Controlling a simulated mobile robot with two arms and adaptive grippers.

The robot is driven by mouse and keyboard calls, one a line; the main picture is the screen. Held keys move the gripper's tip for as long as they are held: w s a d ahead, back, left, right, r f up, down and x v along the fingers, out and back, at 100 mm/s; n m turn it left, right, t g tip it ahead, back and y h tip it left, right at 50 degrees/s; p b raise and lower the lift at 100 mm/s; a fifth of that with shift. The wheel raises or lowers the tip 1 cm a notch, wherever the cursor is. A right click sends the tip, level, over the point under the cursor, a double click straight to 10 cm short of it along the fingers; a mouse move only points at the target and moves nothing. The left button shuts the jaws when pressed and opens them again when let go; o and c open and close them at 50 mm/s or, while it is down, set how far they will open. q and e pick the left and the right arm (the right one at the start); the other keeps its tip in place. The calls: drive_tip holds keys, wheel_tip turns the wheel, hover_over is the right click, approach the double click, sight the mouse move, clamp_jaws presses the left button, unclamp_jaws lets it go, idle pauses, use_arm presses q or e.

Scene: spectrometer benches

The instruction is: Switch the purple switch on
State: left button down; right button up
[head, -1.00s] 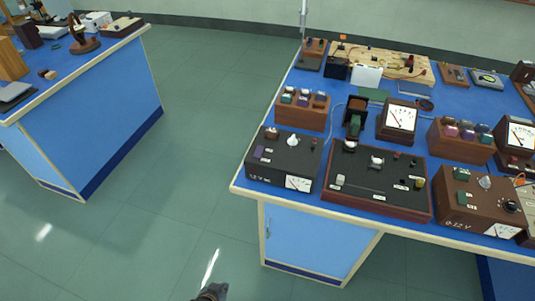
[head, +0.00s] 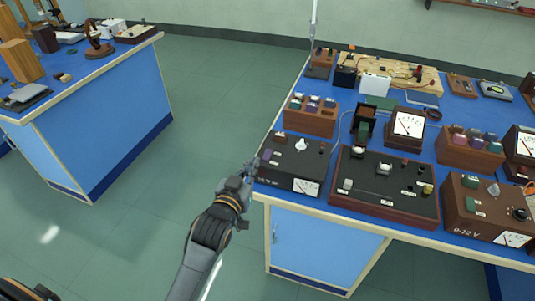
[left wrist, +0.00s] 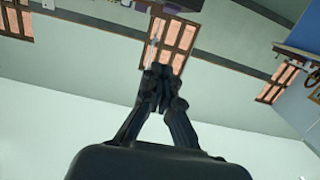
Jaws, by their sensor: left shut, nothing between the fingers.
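The purple switch (head: 266,154) is on the left part of the top of a black power box (head: 292,168), at the left front corner of the blue bench. The box also has a white knob and a meter on its front. My left gripper (head: 250,170) is shut and empty, just left of the box and close to the bench edge. I cannot tell whether it touches the box. In the left wrist view the closed fingers (left wrist: 160,70) show against the wall, and the switch is out of sight. My right gripper is not in view.
A larger black panel with red edges (head: 385,183) stands just right of the power box. A wooden block with coloured switches (head: 310,120) is behind it. Another blue bench (head: 95,130) is at the left, with open floor (head: 190,120) between.

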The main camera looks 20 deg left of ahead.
use_arm(q)
drive_tip(key=shift+w, duration=0.15)
drive_tip(key=p, duration=0.1)
hover_over(266, 158)
drive_tip(key=s, duration=0.1)
drive_tip(key=shift+s+f, duration=0.15)
drive_tip(key=shift+f, duration=0.25)
drive_tip(key=f, duration=0.1)
drive_tip(key=w+f, duration=0.1)
drive_tip(key=f, duration=0.1)
drive_tip(key=shift+f+p, duration=0.1)
drive_tip(key=shift+p, duration=0.25)
drive_tip(key=shift+w+f, duration=0.1)
drive_tip(key=shift+f, duration=0.45)
